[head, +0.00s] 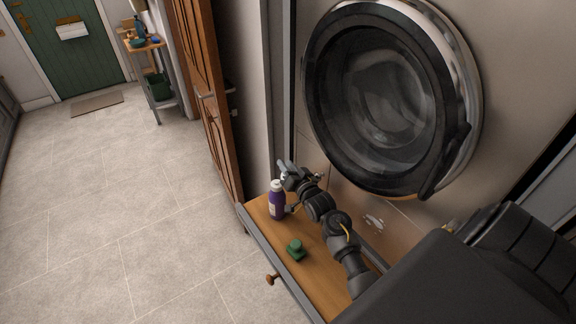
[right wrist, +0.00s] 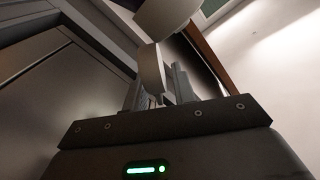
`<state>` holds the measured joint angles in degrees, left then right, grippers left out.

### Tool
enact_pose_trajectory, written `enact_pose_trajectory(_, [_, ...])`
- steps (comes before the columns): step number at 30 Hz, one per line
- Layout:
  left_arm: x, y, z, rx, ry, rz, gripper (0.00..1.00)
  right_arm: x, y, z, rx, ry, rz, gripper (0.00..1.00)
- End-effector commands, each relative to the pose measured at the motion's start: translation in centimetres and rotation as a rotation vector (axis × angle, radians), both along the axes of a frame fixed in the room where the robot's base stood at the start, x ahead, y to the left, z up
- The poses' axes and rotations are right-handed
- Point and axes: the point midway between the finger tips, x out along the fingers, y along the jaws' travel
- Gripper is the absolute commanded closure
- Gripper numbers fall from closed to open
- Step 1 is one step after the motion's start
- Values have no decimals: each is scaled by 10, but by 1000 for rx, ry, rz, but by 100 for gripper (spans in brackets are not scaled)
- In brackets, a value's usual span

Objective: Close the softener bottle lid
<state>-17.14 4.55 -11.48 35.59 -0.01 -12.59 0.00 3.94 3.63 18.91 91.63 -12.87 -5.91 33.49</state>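The softener bottle (head: 277,204) is purple with a white top (head: 277,184) and stands upright near the far left end of the wooden bench. My right gripper (head: 287,172) is beside the bottle's top, at its upper right in the head view. In the right wrist view, the right gripper's fingers (right wrist: 160,88) look slightly apart. A white curved piece (right wrist: 151,68), probably part of the bottle's lid, is at the fingertips, with a larger white rounded piece (right wrist: 167,14) above. Whether the fingers touch the lid is unclear. My left gripper is out of view.
A green object (head: 295,250) sits on the wooden bench top (head: 318,277) nearer me. A washing machine's round door (head: 385,95) is behind and above my arm. A brown wooden door (head: 205,95) stands left of the bench. The tiled floor (head: 130,200) at left is clear.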

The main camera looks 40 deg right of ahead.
Motion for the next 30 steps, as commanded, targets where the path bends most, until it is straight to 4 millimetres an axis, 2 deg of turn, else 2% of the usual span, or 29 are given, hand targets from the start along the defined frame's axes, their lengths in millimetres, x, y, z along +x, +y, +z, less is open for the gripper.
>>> enact_pose_trajectory(6, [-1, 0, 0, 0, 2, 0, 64, 0, 0, 0, 0, 0, -1, 74])
enact_pose_trajectory(12, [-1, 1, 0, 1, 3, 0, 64, 0, 0, 0, 0, 0, -1, 100])
enact_pose_trajectory(23, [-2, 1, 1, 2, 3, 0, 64, -1, 0, 0, -21, 5, 0, 100])
enact_pose_trajectory(30, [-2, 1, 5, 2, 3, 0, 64, 0, 5, 3, -140, 19, 0, 100])
